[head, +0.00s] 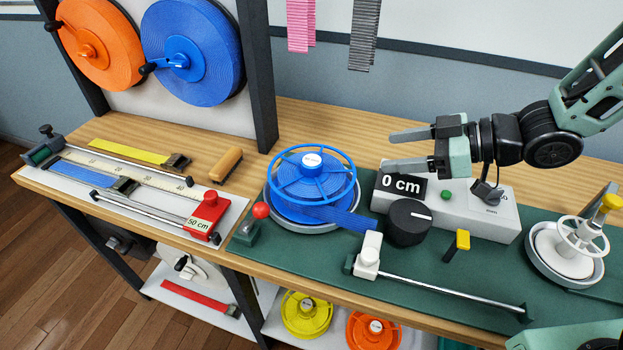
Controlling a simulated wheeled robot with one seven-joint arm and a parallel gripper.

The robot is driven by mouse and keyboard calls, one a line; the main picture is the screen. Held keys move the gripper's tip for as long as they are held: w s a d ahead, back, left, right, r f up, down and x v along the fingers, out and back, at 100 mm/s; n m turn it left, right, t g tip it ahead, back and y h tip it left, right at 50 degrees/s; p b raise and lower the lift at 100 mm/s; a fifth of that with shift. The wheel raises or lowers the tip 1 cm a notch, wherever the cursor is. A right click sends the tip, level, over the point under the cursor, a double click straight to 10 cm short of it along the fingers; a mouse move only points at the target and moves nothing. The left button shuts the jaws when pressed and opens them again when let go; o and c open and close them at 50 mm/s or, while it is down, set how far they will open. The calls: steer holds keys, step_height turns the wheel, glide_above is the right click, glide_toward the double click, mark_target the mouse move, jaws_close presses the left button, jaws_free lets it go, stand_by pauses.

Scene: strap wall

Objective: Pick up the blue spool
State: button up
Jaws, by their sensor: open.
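The blue spool (313,178) lies flat on a round grey holder on the green mat, in the middle of the head view. It has an open spoked top rim, a white hub label, and blue strap wound inside. A loose end of blue strap (345,218) runs out to the right. My gripper (390,150) is to the right of the spool and above the bench. Its two fingers point left, apart and empty.
A grey box with a "0 cm" display (402,186) and a black knob (409,222) stand right of the spool. A red-knobbed lever (261,211) stands at its left front. A white spool (565,250) is far right. Large orange (100,45) and blue (192,52) reels hang behind.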

mark_target(318, 161)
steer(key=x, duration=1.1)
steer(key=shift+s+a+b, duration=0.15)
steer(key=shift+a+b, duration=0.15)
steer(key=shift+a, duration=0.15)
steer(key=shift+s+p+x, duration=0.15)
steer(key=shift+p+x, duration=0.05)
steer(key=shift+x, duration=1.15)
steer(key=shift+s+p+x, duration=0.15)
steer(key=shift+x, duration=1.2)
steer(key=shift+a, duration=0.15)
jaws_close()
